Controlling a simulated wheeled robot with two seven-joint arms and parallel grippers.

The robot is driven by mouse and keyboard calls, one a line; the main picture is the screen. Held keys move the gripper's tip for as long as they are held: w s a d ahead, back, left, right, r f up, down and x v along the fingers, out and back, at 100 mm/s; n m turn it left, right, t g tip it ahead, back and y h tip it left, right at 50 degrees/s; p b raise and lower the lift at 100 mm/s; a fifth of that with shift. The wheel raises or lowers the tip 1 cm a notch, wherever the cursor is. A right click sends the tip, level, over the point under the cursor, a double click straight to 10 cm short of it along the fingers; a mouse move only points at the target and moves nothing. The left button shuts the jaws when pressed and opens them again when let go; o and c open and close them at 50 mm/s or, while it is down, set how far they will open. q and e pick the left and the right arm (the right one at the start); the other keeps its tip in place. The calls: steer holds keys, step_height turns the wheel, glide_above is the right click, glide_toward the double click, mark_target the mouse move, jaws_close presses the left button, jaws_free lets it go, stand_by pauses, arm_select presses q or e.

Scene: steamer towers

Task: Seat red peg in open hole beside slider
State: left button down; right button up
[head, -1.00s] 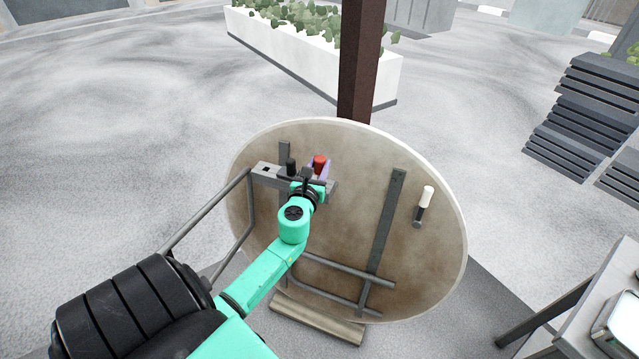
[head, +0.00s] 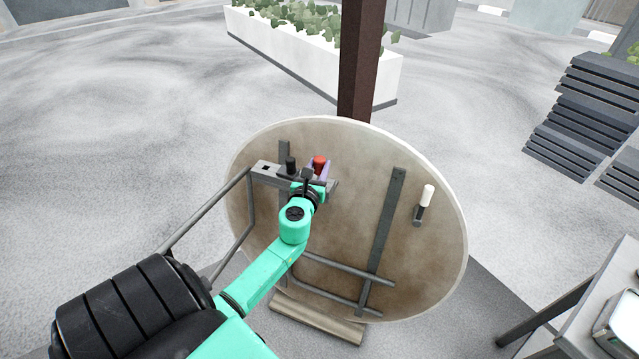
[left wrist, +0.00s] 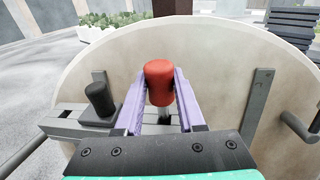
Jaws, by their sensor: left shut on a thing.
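The red peg (head: 320,163) is upright between the lavender fingers of my left gripper (head: 319,170), which is shut on it. In the left wrist view the peg's red head (left wrist: 159,82) sits between the fingertips, with a pale metal shank (left wrist: 164,116) below. The shank reaches down toward the grey bar (left wrist: 65,124); I cannot tell whether its tip is in a hole. The slider with a black knob (head: 291,165) stands on the bar left of the peg, and shows in the left wrist view (left wrist: 100,103). A dark square hole (head: 266,169) is further left on the bar.
The bar is fixed to a large tilted round panel (head: 345,215) with grey straps and tube rails. A white-handled latch (head: 426,197) is on its right. A brown post (head: 361,60) rises behind, before a white planter (head: 310,55). A table (head: 590,310) stands lower right.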

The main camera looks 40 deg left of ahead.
arm_select(q)
steer(key=shift+f+b, duration=1.8)
steer(key=shift+f, duration=0.1)
stand_by(1.3)
steer(key=shift+c, duration=2.2)
jaws_free()
steer(key=b+v, duration=0.2)
steer(key=v, duration=1.2)
steer(key=shift+s, duration=0.3)
steer(key=shift+d, duration=0.1)
